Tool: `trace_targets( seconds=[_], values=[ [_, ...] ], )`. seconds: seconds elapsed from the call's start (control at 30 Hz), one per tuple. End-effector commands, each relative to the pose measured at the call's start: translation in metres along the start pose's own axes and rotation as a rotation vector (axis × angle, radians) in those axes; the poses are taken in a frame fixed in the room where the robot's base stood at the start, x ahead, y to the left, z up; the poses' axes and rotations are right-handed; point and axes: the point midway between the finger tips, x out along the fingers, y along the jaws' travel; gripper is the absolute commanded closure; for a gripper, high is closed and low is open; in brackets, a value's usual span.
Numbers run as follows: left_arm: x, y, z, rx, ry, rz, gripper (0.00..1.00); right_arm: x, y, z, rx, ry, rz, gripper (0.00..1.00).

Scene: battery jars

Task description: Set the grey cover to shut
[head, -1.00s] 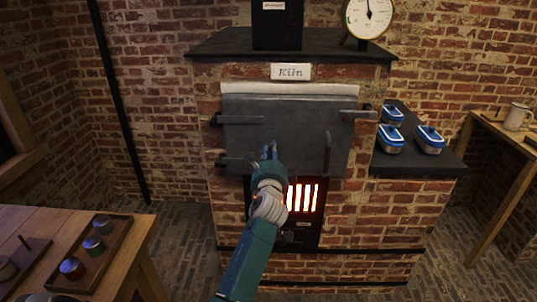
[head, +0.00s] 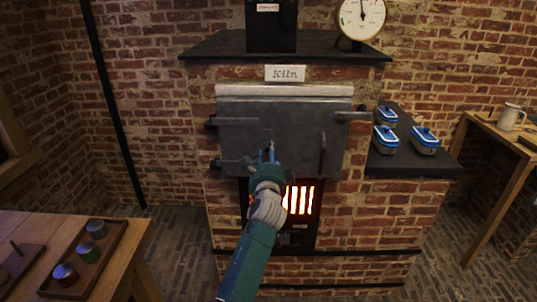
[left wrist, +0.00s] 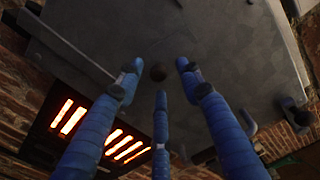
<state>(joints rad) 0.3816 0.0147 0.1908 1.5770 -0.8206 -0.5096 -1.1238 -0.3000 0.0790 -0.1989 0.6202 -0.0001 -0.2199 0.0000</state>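The grey cover (head: 297,120) is a broad metal door on the front of the brick kiln. It has strap-like bars at its left side and an upright handle (head: 322,153) near its right edge. It looks close to the kiln front, but I cannot tell if it is flush. My left gripper (head: 269,150) is in front of the cover's lower middle. In the left wrist view its three blue fingers (left wrist: 160,85) are spread towards the cover (left wrist: 225,60), with a small dark round spot (left wrist: 158,72) between them. Contact is unclear. My right gripper is not in view.
A glowing grate (head: 301,200) is below the cover. A dark side shelf (head: 410,163) at right holds blue-lidded containers (head: 424,140). A wooden table (head: 75,223) at left holds a tray of jars (head: 90,250). A mug (head: 509,117) stands on the right table.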

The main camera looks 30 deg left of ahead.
Motion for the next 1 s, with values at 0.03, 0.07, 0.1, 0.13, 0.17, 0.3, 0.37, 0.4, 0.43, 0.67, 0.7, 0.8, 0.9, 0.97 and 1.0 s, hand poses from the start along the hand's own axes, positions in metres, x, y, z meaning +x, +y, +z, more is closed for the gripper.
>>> trace_targets(
  seconds=[0.03,0.07,0.1,0.13,0.17,0.3,0.37,0.4,0.43,0.67,0.7,0.8,0.9,0.97,1.0],
  values=[
    [0.0,0.0,0.001,0.001,-0.001,-0.001,0.63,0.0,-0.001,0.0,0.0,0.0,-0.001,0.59],
    [0.0,0.0,0.001,0.001,-0.001,-0.001,0.63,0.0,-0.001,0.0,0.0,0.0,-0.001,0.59],
    [0.0,0.0,0.001,0.001,-0.001,-0.001,0.63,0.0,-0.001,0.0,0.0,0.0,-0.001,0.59],
    [0.0,0.0,0.001,0.001,-0.001,-0.001,0.63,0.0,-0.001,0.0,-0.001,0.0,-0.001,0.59],
    [-0.001,0.0,0.001,0.001,-0.002,-0.001,0.63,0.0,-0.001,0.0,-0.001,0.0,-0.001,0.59],
    [-0.012,0.0,0.001,0.003,-0.001,-0.001,0.63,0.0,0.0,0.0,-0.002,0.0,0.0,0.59],
    [-0.022,0.001,0.0,0.003,0.0,0.0,0.63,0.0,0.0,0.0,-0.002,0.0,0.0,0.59],
    [-0.029,0.0,0.0,0.003,0.0,-0.001,0.63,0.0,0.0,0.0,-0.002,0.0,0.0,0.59],
    [-0.036,0.001,0.0,0.002,0.001,-0.001,0.63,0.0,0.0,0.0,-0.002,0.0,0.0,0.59],
    [-0.085,0.001,-0.001,0.001,0.001,0.001,0.63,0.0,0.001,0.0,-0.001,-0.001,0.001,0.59],
    [-0.092,0.0,-0.001,0.001,0.001,0.0,0.63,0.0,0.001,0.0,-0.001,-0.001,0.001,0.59],
    [-0.107,0.001,-0.001,0.001,0.001,0.001,0.63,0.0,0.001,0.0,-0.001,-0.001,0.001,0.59],
    [-0.115,0.001,-0.001,0.001,0.0,0.001,0.63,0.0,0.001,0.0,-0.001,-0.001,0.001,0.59],
    [-0.118,0.0,-0.001,0.001,0.0,0.0,0.63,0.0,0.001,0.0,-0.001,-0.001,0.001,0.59],
    [-0.119,0.0,-0.001,0.001,0.0,0.0,0.63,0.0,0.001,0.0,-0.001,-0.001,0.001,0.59]
  ],
)
